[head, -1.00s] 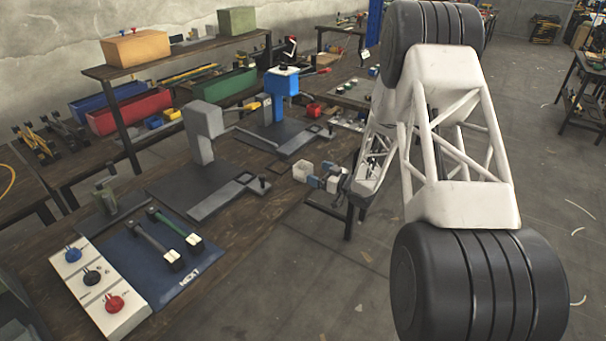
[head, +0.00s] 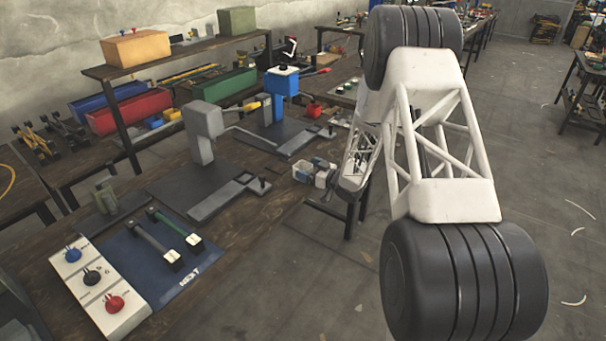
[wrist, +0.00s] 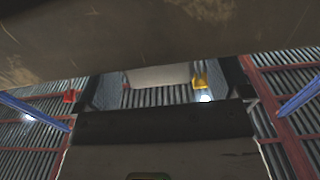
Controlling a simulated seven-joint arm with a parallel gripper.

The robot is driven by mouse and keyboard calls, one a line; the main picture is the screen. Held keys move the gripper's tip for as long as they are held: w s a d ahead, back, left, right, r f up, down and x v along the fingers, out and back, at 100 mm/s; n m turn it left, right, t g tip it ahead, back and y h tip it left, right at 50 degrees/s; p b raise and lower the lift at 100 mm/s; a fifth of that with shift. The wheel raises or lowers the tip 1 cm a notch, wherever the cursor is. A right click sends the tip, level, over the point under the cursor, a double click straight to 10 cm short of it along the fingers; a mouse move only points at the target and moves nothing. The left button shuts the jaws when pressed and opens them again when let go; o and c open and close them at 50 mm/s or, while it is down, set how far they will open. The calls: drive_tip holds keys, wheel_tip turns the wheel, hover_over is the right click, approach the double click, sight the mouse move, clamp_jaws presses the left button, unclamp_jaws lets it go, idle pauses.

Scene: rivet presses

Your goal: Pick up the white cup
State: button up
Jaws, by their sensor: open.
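A small white object, which looks like the white cup (head: 300,171), is at the right edge of the wooden workbench in the head view. It is small there, and I cannot tell exactly how it rests. My gripper (head: 316,173) comes at it from the right with its blue-grey fingers right at it. In the wrist view, a pale surface that looks like the cup (wrist: 158,77) lies between the two dark fingers, toward their far ends. The fingers are apart, and I cannot tell whether either touches it. Its lower part is hidden there.
A grey press (head: 203,130) and a blue press (head: 277,100) stand on the bench left of my gripper. A switch panel (head: 95,290) and a blue mat (head: 190,285) are at the front. A brown wooden surface (wrist: 160,35) crosses the top of the wrist view. Open floor lies right.

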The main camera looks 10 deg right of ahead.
drive_tip(key=c, duration=1.1)
drive_tip(key=shift+o, duration=0.2)
drive_tip(key=shift+r, duration=0.15)
drive_tip(key=shift+r, duration=0.75)
wheel_tip(320, 180, up, 2)
drive_tip(key=shift+r, duration=0.1)
drive_tip(key=s+r, duration=0.1)
drive_tip(key=s, duration=1.5)
drive_tip(key=shift+a, duration=0.1)
drive_tip(key=shift+w, duration=0.1)
